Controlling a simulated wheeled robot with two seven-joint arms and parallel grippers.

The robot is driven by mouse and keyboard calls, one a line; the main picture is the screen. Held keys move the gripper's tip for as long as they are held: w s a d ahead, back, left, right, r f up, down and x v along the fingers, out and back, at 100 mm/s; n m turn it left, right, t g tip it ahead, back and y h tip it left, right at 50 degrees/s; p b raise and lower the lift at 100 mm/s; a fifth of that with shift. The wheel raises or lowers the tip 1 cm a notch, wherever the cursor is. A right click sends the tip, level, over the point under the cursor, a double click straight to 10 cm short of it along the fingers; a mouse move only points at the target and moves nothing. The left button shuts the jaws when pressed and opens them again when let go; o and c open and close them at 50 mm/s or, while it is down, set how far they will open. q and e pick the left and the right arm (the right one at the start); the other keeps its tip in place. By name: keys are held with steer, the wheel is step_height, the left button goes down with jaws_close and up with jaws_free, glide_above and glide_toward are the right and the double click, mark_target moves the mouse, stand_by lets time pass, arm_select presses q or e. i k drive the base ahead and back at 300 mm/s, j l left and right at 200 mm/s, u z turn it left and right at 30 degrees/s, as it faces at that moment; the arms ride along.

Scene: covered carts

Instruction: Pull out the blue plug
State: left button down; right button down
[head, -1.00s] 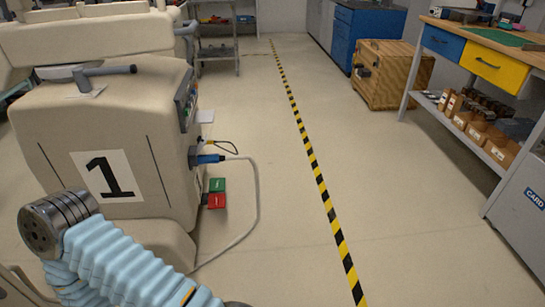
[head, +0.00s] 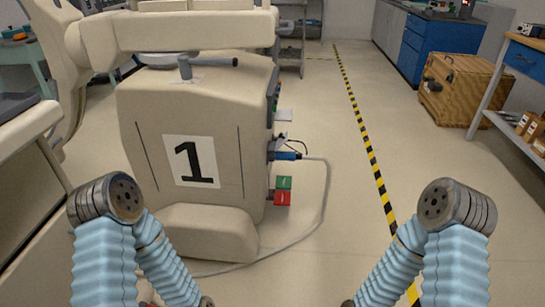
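The blue plug (head: 287,156) sits at the right side of the beige covered cart marked 1 (head: 150,112). It appears seated in a dark socket (head: 271,156) there. A grey cable (head: 326,195) runs from its outer end, curves down to the floor and back toward the cart's base. Both my arms show in light blue sleeves at the lower left and lower right, well apart from the plug. Their far ends run out of the bottom of the picture, so neither gripper shows.
A green block (head: 284,182) and a red block (head: 282,198) sit below the plug. A black-and-yellow floor stripe (head: 371,156) runs to the right. The floor between cart and stripe is clear except for the cable. A wooden crate (head: 462,90) and workbench (head: 525,62) stand farther right.

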mark_target(280, 155)
steer(key=j+z, duration=0.1)
steer(key=j, duration=0.15)
steer(key=i+l+u, duration=0.15)
steer(key=u, duration=0.35)
steer(key=l+u, duration=0.25)
steer(key=u, duration=0.25)
steer(key=i+l+u, duration=0.2)
steer(key=l+u, duration=0.2)
steer(key=l, duration=0.85)
steer(key=l+u, duration=0.35)
steer(key=l, duration=2.4)
